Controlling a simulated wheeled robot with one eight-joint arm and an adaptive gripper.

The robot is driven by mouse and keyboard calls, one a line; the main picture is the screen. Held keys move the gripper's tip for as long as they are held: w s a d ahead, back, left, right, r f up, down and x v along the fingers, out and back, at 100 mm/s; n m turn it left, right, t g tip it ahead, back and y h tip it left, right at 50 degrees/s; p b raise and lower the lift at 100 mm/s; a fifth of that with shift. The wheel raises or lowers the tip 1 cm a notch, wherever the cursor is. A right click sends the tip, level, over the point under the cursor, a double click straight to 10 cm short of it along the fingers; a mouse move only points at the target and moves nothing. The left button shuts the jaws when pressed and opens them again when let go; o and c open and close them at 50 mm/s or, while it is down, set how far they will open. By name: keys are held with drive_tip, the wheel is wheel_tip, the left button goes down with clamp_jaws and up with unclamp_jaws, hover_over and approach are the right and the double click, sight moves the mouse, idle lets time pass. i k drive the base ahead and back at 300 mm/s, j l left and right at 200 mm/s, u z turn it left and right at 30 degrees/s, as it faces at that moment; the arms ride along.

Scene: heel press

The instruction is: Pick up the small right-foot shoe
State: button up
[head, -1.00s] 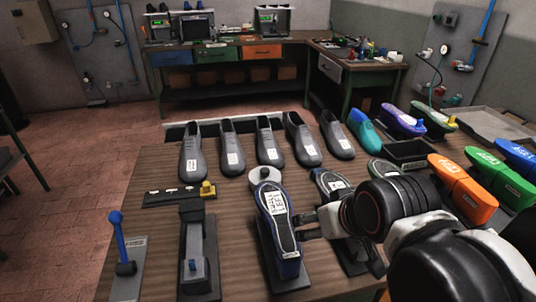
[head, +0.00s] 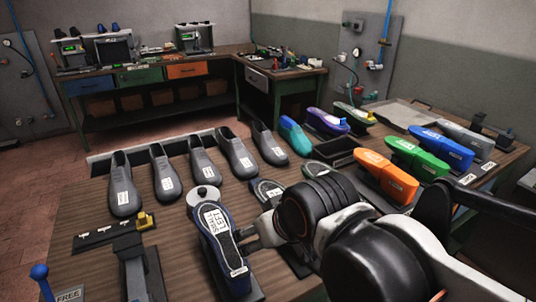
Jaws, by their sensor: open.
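Several grey shoes stand in a row at the back of the bench: far left (head: 124,185), then (head: 165,174), middle (head: 202,158), then (head: 236,153), and far right (head: 268,144). Each of the left four has a white label, too small to read, so I cannot tell which is the small right-foot one. My gripper (head: 250,238) is open, in front of the row and close to the right side of a blue-edged form (head: 220,240) whose label seems to read "small left". Contact with it is unclear. My arm partly hides a second, similar form (head: 266,190).
Orange (head: 387,176), green (head: 417,156) and blue (head: 441,148) forms stand at right. Behind the arm are a black tray (head: 335,150) and teal (head: 294,134) and purple (head: 326,122) shoe shapes. A black bar with a yellow knob (head: 145,220) lies at left.

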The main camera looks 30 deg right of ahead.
sight(273, 154)
drive_tip(key=l+z, duration=0.2)
drive_tip(key=z, duration=0.2)
drive_tip(key=i+l+z, duration=0.1)
drive_tip(key=z, duration=0.3)
drive_tip(key=l+z, duration=0.2)
drive_tip(key=z, duration=0.25)
drive_tip(key=i+j, duration=0.05)
